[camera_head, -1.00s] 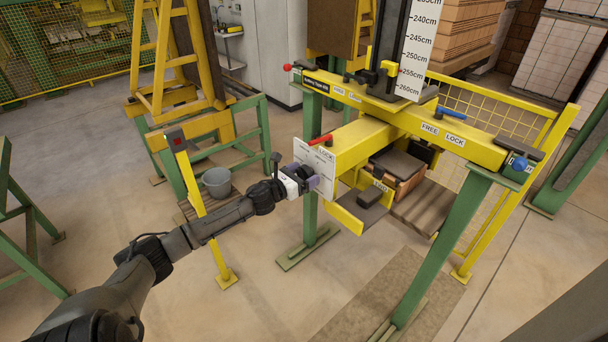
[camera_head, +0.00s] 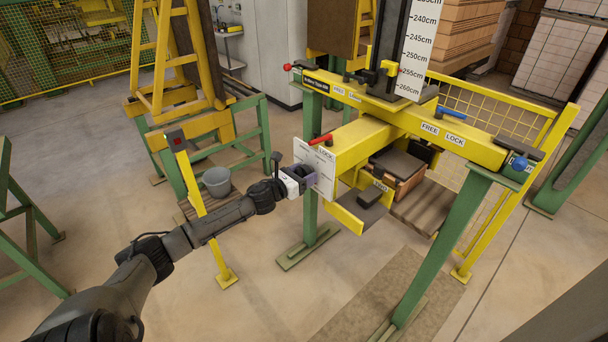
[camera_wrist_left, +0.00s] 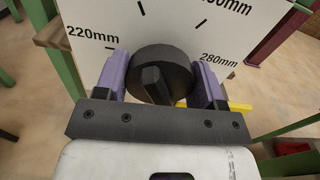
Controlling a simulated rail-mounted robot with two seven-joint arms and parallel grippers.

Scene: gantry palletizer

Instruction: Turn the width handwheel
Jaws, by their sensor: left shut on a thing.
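The width handwheel (camera_wrist_left: 152,75) is a dark round knob with a raised bar, in front of a white dial plate (camera_wrist_left: 88,22) marked 220mm and 280mm. In the left wrist view my left gripper (camera_wrist_left: 165,78) has its two purple fingers on either side of the knob and is shut on it. In the head view the left gripper (camera_head: 304,178) is at the white plate (camera_head: 318,165) on the end of the yellow beam, and hides the knob. My right gripper is not in view.
A red lever (camera_head: 321,140) sits on the beam above the plate. A yellow post (camera_head: 203,215) stands close to my left arm. The floor in front of the green legs is clear.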

